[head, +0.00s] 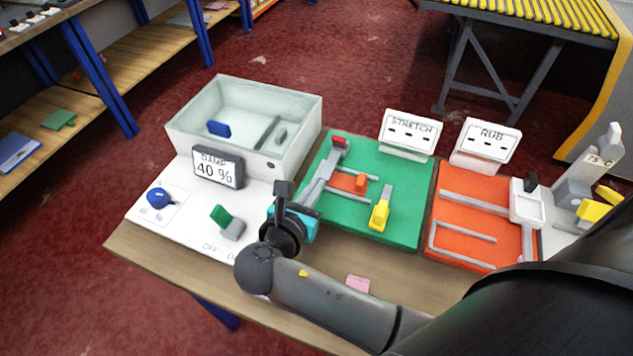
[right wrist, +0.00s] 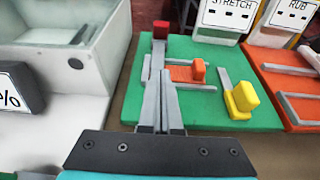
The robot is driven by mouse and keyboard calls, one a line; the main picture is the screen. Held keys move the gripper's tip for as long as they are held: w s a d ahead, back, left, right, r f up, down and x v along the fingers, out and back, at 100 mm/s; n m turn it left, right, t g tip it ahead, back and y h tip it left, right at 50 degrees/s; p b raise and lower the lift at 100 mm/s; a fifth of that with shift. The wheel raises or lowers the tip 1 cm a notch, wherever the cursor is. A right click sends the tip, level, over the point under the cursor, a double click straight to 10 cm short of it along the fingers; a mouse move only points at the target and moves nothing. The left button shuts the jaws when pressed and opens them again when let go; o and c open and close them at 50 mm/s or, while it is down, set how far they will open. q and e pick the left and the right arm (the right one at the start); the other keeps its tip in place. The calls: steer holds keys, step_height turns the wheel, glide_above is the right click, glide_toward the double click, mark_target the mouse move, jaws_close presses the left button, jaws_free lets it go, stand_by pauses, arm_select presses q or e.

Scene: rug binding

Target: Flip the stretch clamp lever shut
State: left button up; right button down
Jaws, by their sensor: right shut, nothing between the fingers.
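The stretch station is a green board (head: 335,215), also in the right wrist view (right wrist: 210,110), with a STRETCH sign (head: 408,133) behind it. On it a grey lever with a yellow grip (head: 380,215) stands at the right front; it also shows in the right wrist view (right wrist: 241,100). An orange block (head: 361,182) sits on grey rails in the middle. A red block (head: 339,142) tops a grey part at the back left. My right gripper (head: 322,178) is shut and empty over the board's left side, left of the yellow grip. My left gripper is out of view.
A white box (head: 180,135) with a "40 %" display (head: 217,168) stands on the left. An orange RUB board (head: 455,243) lies on the right. A pink piece (head: 357,285) lies on the table's front strip.

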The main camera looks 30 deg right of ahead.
mark_target(339, 146)
steer(key=b+x, duration=0.2)
steer(key=x, duration=0.5)
steer(key=shift+w+d+f, duration=0.2)
steer(key=shift+w+d+r, duration=0.65)
steer(key=shift+w+d, duration=0.1)
steer(key=shift+d, duration=0.1)
steer(key=shift+w+d+r, duration=0.3)
steer(key=shift+w+d, duration=0.1)
